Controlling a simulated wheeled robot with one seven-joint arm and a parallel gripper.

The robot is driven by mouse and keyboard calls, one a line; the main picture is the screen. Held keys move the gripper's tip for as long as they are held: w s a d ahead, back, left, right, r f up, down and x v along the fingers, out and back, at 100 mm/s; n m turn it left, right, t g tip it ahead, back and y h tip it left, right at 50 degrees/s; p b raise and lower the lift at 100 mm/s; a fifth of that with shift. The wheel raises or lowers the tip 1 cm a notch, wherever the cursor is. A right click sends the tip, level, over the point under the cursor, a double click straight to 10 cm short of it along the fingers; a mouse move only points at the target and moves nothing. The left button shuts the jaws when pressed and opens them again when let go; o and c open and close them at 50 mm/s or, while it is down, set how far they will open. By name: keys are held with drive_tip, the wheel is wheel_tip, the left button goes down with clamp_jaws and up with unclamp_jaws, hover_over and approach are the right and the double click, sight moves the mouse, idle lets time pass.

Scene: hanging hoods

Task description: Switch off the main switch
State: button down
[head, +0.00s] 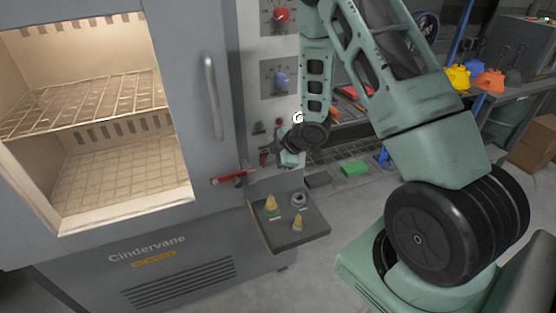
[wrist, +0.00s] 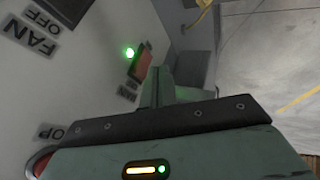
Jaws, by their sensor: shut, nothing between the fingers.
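A red rocker switch (wrist: 145,65) sits on the pale control panel beside a lit green lamp (wrist: 130,52) in the wrist view; a small label next to it is hard to read. In the head view the red switch (head: 264,156) is low on the panel, just left of my gripper (head: 286,161). My gripper is shut and empty. Its fingertips (wrist: 162,74) are right beside the switch in the wrist view; whether they touch it I cannot tell. Part of the switch's edge is hidden by the fingers.
A red door latch (head: 232,178) and a vertical door handle (head: 210,95) are on the left. A red knob (head: 282,14) and a blue knob (head: 281,79) are above. A small shelf (head: 310,225) with yellow-tipped pieces lies below my gripper. Open floor lies right of the shelf.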

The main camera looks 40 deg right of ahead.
drive_tip(key=shift+w+d, duration=0.1)
drive_tip(key=shift+w, duration=0.4)
drive_tip(key=shift+w+d+r+p, duration=0.1)
drive_tip(key=shift+w+r+p, duration=0.15)
drive_tip(key=shift+w+p, duration=0.05)
drive_tip(key=shift+f, duration=0.1)
drive_tip(key=shift+r+p, duration=0.6)
drive_tip(key=shift+r, duration=0.25)
